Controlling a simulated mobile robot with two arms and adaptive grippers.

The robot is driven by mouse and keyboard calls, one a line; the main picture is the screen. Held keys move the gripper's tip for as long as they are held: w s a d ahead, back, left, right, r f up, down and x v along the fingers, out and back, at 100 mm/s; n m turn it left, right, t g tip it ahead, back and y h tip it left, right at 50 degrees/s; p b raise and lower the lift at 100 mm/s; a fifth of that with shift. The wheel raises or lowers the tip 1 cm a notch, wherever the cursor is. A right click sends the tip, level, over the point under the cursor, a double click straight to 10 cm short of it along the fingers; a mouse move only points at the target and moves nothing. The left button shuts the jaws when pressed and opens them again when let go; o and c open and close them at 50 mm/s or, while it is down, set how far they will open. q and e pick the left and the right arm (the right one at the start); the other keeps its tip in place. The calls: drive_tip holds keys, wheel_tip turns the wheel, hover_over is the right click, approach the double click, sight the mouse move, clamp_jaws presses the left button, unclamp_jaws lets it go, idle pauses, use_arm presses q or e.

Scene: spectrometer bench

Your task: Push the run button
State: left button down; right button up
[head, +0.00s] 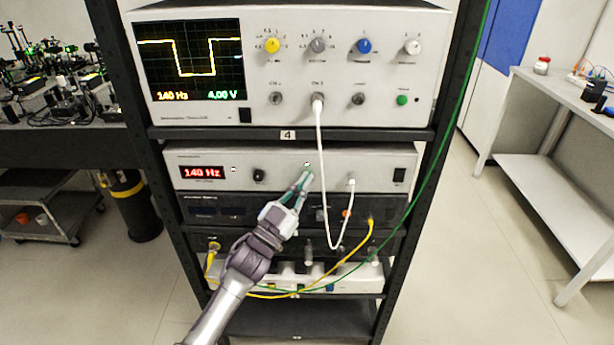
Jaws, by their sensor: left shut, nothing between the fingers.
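My left gripper (304,176) is shut and empty. It reaches up from below to the front panel of the lower instrument (220,158), whose red display (202,173) reads 140 Hz. A small pale and green spot (307,164) shows on that panel right at the fingertips. It may be the run button, but it is too small to be sure, and I cannot tell whether the fingertips touch it. A round green button (402,100) is on the oscilloscope (290,55) above, apart from the gripper. My right gripper is not in view.
A white cable (321,150) hangs from the oscilloscope just right of the gripper and loops to the lower instrument. Yellow (350,262) and green cables (447,130) cross the dark rack. A white bench (560,100) stands at right, an optics table (60,140) at left.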

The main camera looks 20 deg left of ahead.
use_arm(q)
drive_tip(key=shift+s, duration=0.1)
idle(0.5)
drive_tip(key=shift+s+d, duration=0.1)
drive_tip(key=shift+s, duration=0.3)
drive_tip(key=shift+p, duration=0.35)
drive_tip(key=s+d+p, duration=0.1)
drive_tip(key=s+p, duration=0.1)
drive_tip(key=s, duration=0.3)
drive_tip(key=shift+s+d, duration=0.35)
drive_tip(key=shift+s, duration=0.05)
